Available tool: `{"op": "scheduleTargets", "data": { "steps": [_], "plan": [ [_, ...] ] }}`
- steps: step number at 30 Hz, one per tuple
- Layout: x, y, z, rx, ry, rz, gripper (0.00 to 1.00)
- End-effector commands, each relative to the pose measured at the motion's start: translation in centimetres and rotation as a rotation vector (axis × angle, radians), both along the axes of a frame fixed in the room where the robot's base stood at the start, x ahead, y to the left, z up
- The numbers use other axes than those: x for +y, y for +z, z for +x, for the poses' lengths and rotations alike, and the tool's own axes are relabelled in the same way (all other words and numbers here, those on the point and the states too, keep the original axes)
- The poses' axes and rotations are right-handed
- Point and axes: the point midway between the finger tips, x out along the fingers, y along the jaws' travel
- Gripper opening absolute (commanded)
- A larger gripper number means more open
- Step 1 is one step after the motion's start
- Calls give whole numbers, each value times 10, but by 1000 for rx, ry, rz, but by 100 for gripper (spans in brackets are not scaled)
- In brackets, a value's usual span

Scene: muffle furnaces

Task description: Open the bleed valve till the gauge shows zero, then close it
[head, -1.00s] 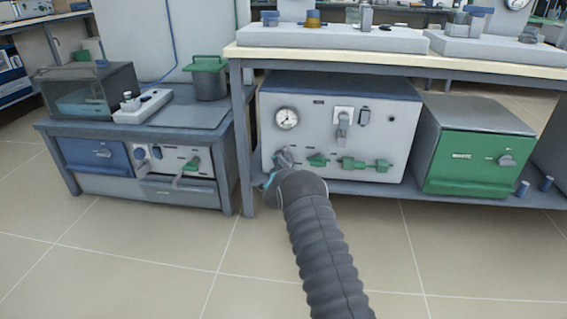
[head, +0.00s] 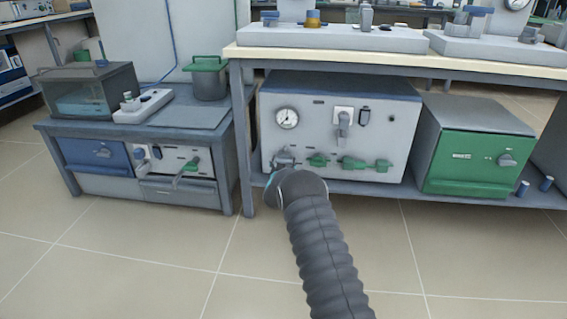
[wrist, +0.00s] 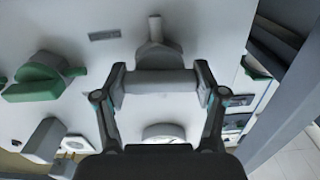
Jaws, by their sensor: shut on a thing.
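My gripper (wrist: 161,78) is shut on a grey bar handle (wrist: 150,87), with one finger at each end of the bar. I take this to be the bleed valve; its grey stem (wrist: 155,30) shows beyond the bar against the pale panel. In the head view my gripper (head: 284,164) is at the lower left of the grey-white cabinet front (head: 378,133), and my arm partly hides it. The round white gauge (head: 287,117) is just above it. The gauge also shows in the wrist view (wrist: 163,133), partly hidden by my gripper. Its needle is too small to read.
Green valves (head: 365,164) sit to the right of my gripper on the same panel. A grey lever (head: 343,121) is above them. A table leg (head: 242,150) stands close on the left. A green-fronted furnace (head: 468,160) is at right. The floor in front is clear.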

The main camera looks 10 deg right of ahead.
Motion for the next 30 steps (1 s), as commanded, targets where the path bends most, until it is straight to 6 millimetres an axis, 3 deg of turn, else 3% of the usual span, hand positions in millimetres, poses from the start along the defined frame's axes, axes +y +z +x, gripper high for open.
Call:
{"op": "scheduleTargets", "data": {
  "steps": [21, 22, 24, 30],
  "plan": [
    [0, -1, 0, 24, 0, -71, 36],
    [0, -1, 0, 24, 0, -71, 75],
    [0, -1, 0, 24, 0, -70, 93],
    [0, 0, 0, 24, 0, -69, 96]
  ]
}}
